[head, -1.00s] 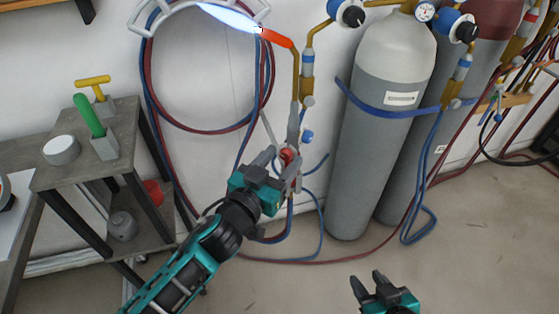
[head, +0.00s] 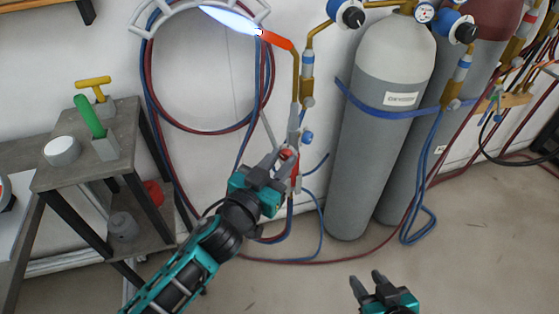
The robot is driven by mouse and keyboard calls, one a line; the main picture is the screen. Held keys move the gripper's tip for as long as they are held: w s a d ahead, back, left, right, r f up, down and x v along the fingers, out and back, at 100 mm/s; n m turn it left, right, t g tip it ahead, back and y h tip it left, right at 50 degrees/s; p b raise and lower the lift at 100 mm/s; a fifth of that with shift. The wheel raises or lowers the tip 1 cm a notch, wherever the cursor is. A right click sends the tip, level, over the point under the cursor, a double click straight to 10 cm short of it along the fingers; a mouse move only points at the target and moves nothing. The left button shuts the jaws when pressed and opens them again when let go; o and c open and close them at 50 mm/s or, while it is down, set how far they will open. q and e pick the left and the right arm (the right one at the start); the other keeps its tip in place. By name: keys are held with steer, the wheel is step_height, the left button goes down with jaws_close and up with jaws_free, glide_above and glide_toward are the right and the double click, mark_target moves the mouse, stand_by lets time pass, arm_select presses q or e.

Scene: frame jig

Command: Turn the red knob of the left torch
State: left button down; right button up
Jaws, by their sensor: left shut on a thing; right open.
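The left torch (head: 295,70) hangs upright, with an orange-red tip at the top and a blue-white flame (head: 232,20) pointing left. Its red knob (head: 287,153) is low on the torch body, partly hidden by my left gripper. A blue knob (head: 307,137) sits just above it on the right. My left gripper (head: 281,160) is at the red knob, with its jaws shut on it. My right gripper (head: 367,284) is open and empty, low in the picture above the floor.
Two grey gas cylinders (head: 383,130) stand right of the torch, held by a blue strap. Red and blue hoses (head: 150,80) loop on the wall and trail along the floor. A grey shelf stand (head: 125,135) with a green-handled tool is at the left.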

arm_select(q)
steer(key=m+p, duration=0.1)
steer(key=m, duration=0.1)
steer(key=shift+r+m, duration=0.1)
steer(key=shift+m, duration=0.3)
steer(key=m+p, duration=0.1)
steer(key=m, duration=0.1)
steer(key=shift+m, duration=0.4)
steer(key=m, duration=0.3)
steer(key=shift+y+p, duration=0.35)
steer(key=shift+y, duration=0.05)
steer(key=shift+m, duration=1.4)
steer(key=c, duration=0.9)
jaws_free()
steer(key=shift+o, duration=0.2)
